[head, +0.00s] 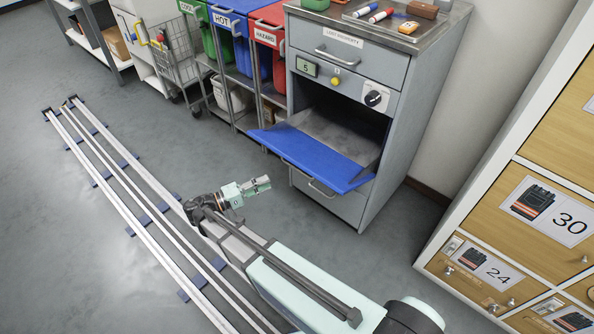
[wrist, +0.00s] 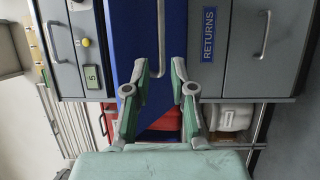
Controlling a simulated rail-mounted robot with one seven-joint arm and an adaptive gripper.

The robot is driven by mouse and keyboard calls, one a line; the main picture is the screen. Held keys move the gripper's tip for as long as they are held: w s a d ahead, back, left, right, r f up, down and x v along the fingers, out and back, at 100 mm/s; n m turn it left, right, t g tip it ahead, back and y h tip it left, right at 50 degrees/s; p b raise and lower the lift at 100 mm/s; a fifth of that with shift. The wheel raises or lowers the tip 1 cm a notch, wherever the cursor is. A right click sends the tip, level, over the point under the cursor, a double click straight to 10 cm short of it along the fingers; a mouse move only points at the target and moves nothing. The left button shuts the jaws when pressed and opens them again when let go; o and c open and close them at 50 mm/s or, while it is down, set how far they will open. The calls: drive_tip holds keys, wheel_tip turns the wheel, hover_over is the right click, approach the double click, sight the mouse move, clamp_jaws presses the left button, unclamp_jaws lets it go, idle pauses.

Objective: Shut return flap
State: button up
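The return flap (head: 312,158) is a blue panel on a grey cabinet (head: 376,172). It is open, folded outward and down from the cabinet's dark opening (head: 345,118).
A RETURNS label (wrist: 208,35) shows beside the blue panel. The cabinet has an upper drawer (head: 345,62), a knob (head: 375,98) and a top tray with pens (head: 375,16). Coloured bins (head: 230,38) stand left; numbered lockers (head: 545,215) stand right. Floor in front is clear.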

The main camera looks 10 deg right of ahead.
sight(298, 169)
drive_tip(key=b+x, duration=0.2)
drive_tip(key=x, duration=1.1)
clamp_jaws()
